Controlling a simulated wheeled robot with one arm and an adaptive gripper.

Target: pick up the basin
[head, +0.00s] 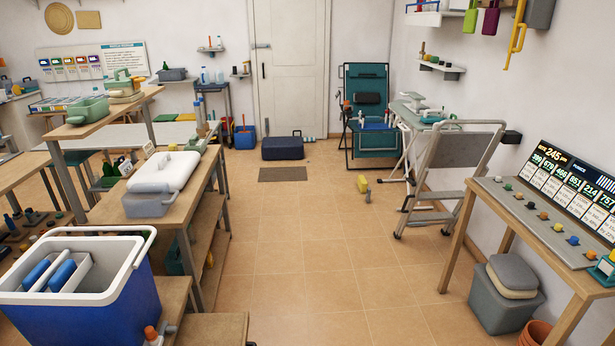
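No thing in the head view is plainly a basin.
A blue cooler box (95,308) with a white rim stands at the near left. A white-lidded box (165,172) sits on the wooden bench behind it. A stepladder (452,170) and a wooden table (510,215) line the right. The tiled floor (315,240) between is mostly clear.

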